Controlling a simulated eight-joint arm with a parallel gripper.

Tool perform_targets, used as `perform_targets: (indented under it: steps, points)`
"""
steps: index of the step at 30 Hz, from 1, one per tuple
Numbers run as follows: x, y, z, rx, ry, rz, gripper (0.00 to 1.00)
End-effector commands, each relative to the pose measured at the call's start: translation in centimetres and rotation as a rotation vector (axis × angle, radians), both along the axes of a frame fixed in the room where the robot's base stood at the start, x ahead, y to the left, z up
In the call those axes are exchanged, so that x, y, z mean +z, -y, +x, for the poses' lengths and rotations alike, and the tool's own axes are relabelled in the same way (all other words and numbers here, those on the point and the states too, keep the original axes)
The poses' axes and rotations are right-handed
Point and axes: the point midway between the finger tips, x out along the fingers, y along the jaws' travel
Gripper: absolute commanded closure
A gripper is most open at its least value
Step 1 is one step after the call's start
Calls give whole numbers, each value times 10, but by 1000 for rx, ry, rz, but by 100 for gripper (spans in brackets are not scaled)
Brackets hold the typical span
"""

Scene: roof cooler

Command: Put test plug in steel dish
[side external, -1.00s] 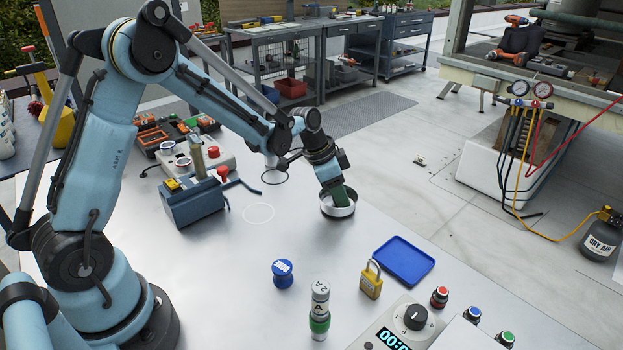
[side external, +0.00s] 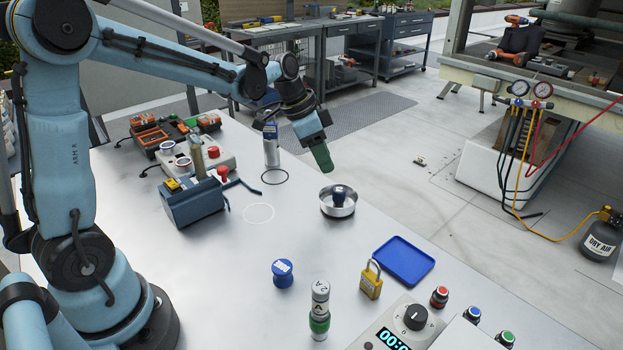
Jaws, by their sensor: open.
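The round steel dish (side external: 326,210) stands on the bench near its far right edge. A small dark blue plug (side external: 339,194), which looks like the test plug, sits inside it, roughly upright. My gripper (side external: 327,170), with green fingers, is above and a little left of the dish, clear of the plug. It is open and holds nothing that I can see; the gap between its fingers is hard to make out from this side.
A silver cylinder (side external: 271,146) stands behind the black ring (side external: 275,177). A blue vise-like block (side external: 193,204) is on the left. In front are a blue round can (side external: 282,274), a green-banded cylinder (side external: 319,311), a yellow padlock (side external: 371,281) and a blue tray (side external: 403,262).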

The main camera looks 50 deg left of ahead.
Motion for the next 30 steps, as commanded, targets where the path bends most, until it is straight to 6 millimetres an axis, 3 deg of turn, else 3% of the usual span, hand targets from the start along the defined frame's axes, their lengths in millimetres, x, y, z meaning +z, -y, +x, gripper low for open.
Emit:
perform_targets:
  steps: [10,19,24,30]
  points:
    - [23,4,-20,53,10,7,59]
    - [40,25,-85,299,77,12,59]
    - [37,33,-121,433,136,-9,59]
    - [27,37,-149,546,195,-45,59]
